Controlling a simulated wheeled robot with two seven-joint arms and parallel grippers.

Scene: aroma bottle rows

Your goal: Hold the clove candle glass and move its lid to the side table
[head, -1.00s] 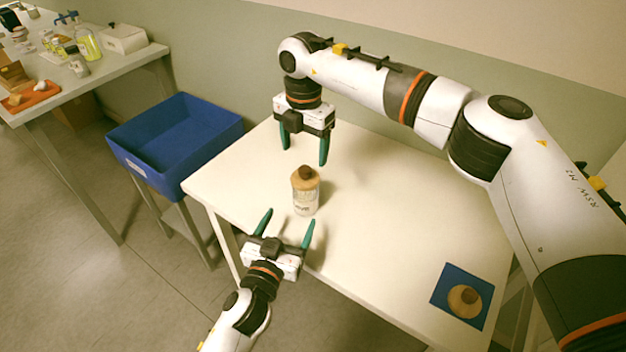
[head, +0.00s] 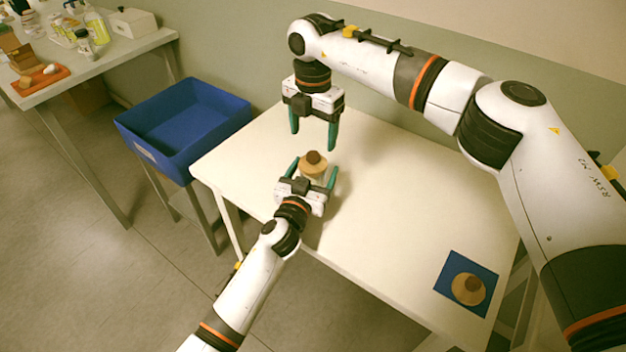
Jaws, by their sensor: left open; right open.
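The candle glass stands on the white table, with its round wooden lid (head: 313,164) and dark brown knob on top. The glass body is mostly hidden behind my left gripper. My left gripper (head: 312,168) is open, its two green fingers on either side of the candle just below the lid. I cannot tell whether they touch it. My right gripper (head: 313,134) is open and empty, fingers pointing down, above and just behind the lid. Another wooden lid (head: 468,288) with a knob lies on a blue square mat (head: 453,267) at the table's front right.
The white table (head: 400,200) is bare between the candle and the mat. A blue bin (head: 190,165) stands on a stand left of it. A side table (head: 100,65) at the far left holds bottles, an orange tray (head: 38,83) and a white box (head: 133,22).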

